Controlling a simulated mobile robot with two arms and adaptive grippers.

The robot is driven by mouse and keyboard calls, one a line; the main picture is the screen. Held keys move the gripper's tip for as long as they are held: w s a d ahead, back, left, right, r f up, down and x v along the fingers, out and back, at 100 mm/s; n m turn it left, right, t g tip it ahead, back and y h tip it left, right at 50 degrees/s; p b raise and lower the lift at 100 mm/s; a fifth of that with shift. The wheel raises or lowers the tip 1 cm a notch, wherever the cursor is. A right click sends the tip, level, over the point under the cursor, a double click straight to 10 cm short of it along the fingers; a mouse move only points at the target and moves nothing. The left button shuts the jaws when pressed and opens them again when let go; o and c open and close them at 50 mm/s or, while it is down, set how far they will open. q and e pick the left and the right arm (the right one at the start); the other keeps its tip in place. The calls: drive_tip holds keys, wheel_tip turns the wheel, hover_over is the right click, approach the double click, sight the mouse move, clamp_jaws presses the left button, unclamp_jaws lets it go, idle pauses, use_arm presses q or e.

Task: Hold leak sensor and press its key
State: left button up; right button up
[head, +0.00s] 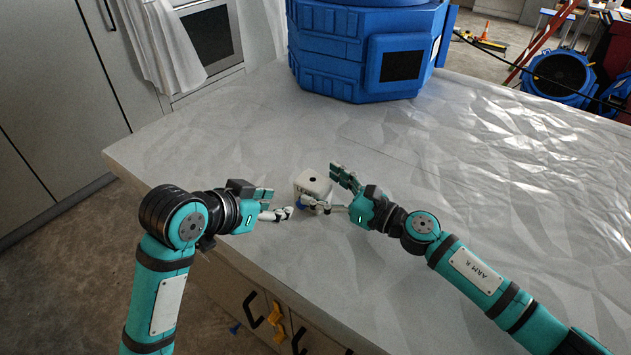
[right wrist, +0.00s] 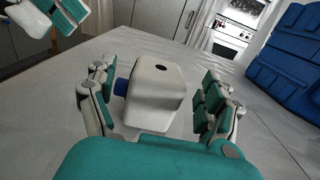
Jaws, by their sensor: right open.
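The leak sensor (head: 313,184) is a small white rounded box with a dark round spot on top. It stands on the pale table (head: 440,230) between my two grippers. A blue part shows low on its side, and in the right wrist view the sensor (right wrist: 155,92) has this blue part (right wrist: 121,87) at its left. My right gripper (head: 338,190) is open, with its fingers on either side of the sensor; contact is not clear. My left gripper (head: 277,204) is just left of the sensor, apart from it, with its fingers spread and nothing between them.
A large blue machine (head: 360,45) stands at the back of the table. The table's front edge lies close to my left gripper, with drawers below. The right part of the table is clear. A blue fan (head: 560,78) is on the floor beyond.

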drive_tip(key=shift+x, duration=1.3)
drive_tip(key=shift+c, duration=0.4)
use_arm(q)
drive_tip(key=shift+c, duration=0.2)
use_arm(e)
drive_tip(key=c, duration=1.2)
use_arm(q)
clamp_jaws()
use_arm(e)
drive_tip(key=shift+c, duration=0.2)
use_arm(q)
drive_tip(key=shift+f, duration=0.1)
